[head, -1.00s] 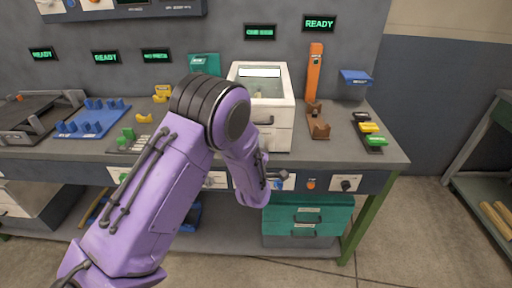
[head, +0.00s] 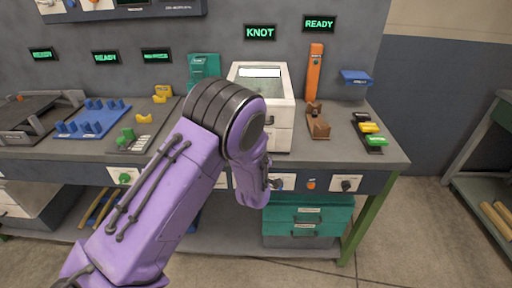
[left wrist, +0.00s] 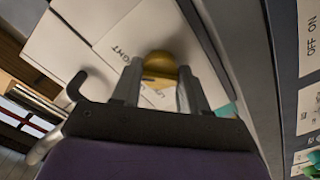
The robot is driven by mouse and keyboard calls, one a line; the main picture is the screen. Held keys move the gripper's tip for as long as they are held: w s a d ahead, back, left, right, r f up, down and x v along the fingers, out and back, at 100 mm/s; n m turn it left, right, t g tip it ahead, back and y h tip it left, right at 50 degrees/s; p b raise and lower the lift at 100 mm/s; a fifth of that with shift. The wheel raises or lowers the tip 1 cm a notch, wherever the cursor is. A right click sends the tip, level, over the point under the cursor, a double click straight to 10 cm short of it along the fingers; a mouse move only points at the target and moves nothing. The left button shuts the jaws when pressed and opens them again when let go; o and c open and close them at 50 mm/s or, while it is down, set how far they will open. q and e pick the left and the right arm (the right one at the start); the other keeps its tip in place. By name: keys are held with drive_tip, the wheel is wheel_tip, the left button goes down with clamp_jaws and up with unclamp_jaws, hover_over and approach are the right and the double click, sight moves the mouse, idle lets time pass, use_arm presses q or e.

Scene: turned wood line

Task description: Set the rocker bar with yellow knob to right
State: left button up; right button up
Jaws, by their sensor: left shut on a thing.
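The yellow knob (left wrist: 160,62) of the rocker bar shows in the left wrist view, in front of a white panel with printed lettering (left wrist: 125,48). My left gripper (left wrist: 160,84) has its two fingers on either side of the knob and is shut on it. The rest of the bar is mostly hidden by the fingers, so I cannot tell its tilt. In the head view my purple left arm hides the knob and the gripper at the bench's front face. My right gripper is not in view.
The bench front also carries a green knob (head: 124,178), an orange button (head: 311,184) and a black knob (head: 346,185). A white box (head: 281,135) stands on the bench behind my arm. Teal drawers (head: 310,222) sit below. Floor to the right is clear.

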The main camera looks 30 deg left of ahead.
use_arm(q)
drive_tip(key=shift+f+m, duration=0.15)
drive_tip(key=shift+m, duration=0.25)
idle(0.3)
drive_tip(key=o, duration=1.1)
drive_tip(key=shift+c, duration=0.2)
drive_tip(key=b+v, duration=0.2)
drive_tip(key=v, duration=0.8)
drive_tip(key=shift+s+d, duration=0.2)
